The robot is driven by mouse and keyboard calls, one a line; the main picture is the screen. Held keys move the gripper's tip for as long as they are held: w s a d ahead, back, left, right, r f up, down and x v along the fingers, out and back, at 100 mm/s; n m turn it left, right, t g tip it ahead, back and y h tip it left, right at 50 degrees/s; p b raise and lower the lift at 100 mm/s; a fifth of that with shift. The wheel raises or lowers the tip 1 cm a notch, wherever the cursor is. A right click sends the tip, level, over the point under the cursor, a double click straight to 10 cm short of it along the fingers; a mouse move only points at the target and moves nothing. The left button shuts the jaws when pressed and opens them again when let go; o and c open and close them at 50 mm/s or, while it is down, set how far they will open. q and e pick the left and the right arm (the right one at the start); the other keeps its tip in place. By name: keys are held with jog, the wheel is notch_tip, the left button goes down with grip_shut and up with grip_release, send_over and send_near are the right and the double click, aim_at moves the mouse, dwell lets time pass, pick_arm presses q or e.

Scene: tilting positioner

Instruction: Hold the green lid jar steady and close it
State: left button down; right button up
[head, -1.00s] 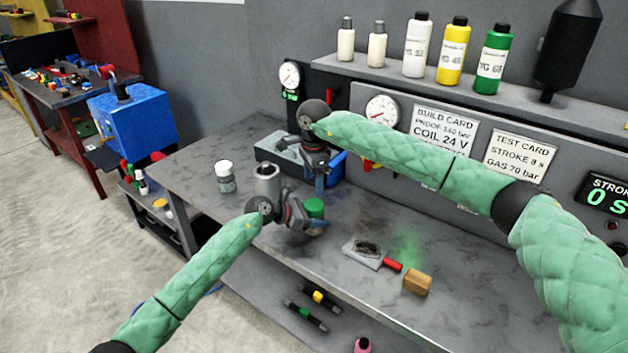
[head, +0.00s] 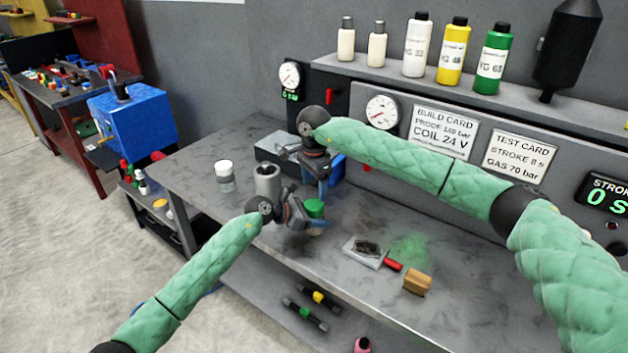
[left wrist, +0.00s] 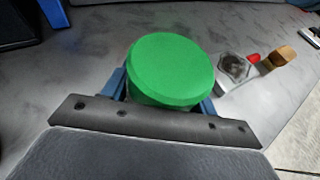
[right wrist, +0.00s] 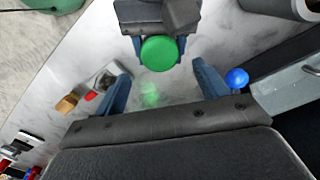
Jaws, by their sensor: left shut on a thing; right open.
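The green lid jar (head: 314,208) stands on the grey bench in the head view, its body mostly hidden. Its round green lid (left wrist: 172,68) fills the middle of the left wrist view, and sits on top of the jar. My left gripper (head: 312,224) is shut on the jar, with a blue finger on each side below the lid. My right gripper (head: 322,188) is open and empty, above and behind the jar. In the right wrist view the lid (right wrist: 160,53) shows beyond the wide-apart blue fingers, apart from them.
A white-lidded jar (head: 225,176) and a grey cylinder (head: 267,180) stand left of the green jar. A grey tray (head: 275,146) lies behind. A metal plate with dark stuff (head: 366,250), a red-handled tool (head: 393,265) and a wooden block (head: 417,282) lie to the right.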

aim_at(314, 204)
jog(key=shift+f, duration=3.15)
jog(key=c, duration=1)
jog(key=m, duration=0.6)
jog(key=o, duration=1)
jog(key=shift+o, duration=0.2)
